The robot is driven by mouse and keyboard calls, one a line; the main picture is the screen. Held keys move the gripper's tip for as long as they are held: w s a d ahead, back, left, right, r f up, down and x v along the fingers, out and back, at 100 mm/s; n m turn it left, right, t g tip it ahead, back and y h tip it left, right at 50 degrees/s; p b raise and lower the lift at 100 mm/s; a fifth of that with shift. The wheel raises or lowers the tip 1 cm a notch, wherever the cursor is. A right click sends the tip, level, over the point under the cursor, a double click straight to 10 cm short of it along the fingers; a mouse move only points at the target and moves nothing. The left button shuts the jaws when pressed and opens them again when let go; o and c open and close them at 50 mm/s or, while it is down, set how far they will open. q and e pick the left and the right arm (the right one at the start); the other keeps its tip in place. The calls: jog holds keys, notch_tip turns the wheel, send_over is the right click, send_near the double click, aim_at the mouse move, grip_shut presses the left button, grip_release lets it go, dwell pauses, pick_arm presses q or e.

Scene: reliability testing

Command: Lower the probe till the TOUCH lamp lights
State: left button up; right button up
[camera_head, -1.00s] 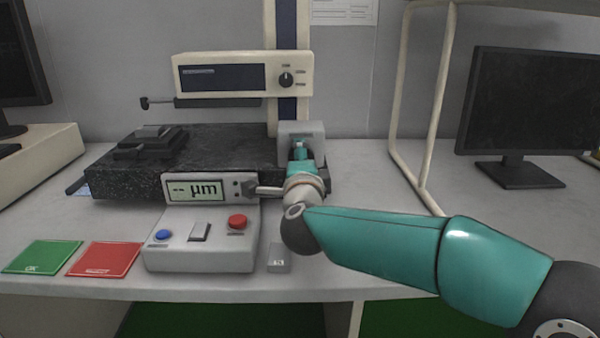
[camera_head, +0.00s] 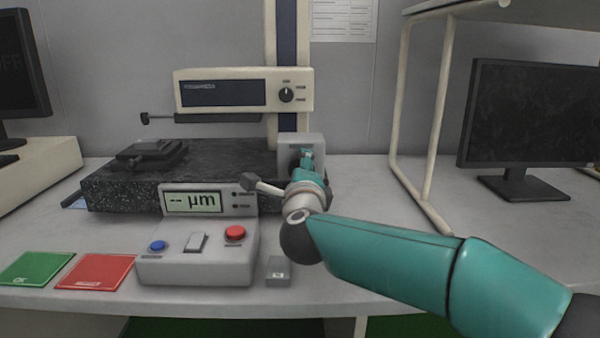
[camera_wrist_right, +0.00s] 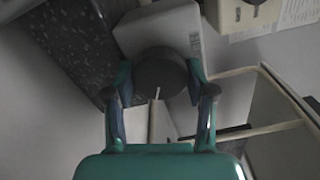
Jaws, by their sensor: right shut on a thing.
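My right gripper (camera_head: 307,160) is at the grey housing (camera_head: 288,143) at the foot of the column. In the right wrist view, the right gripper (camera_wrist_right: 160,92) has its two teal fingers closed on either side of a round dark knob (camera_wrist_right: 160,66) with a pale mark. The probe (camera_head: 146,119) is at the left end of the thin dark bar under the cream drive unit (camera_head: 243,90), with a clear gap above the granite plate. The control box display (camera_head: 193,202) reads "-- µm". Two small lamps (camera_head: 235,198) beside it look dark. My left gripper is out of view.
A dark stepped block (camera_head: 150,153) sits on the granite plate (camera_head: 105,190), below the probe. The control box (camera_head: 195,265) has blue and red buttons. Green (camera_head: 35,268) and red (camera_head: 95,271) cards lie left of it. A cream frame (camera_head: 402,130) stands right of my arm.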

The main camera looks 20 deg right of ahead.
jog(key=shift+d+f, duration=0.15)
jog(key=shift+f, duration=0.2)
jog(key=o, duration=1.2)
jog(key=shift+c, duration=0.2)
jog(key=shift+r, duration=0.15)
jog(key=v, duration=1.2)
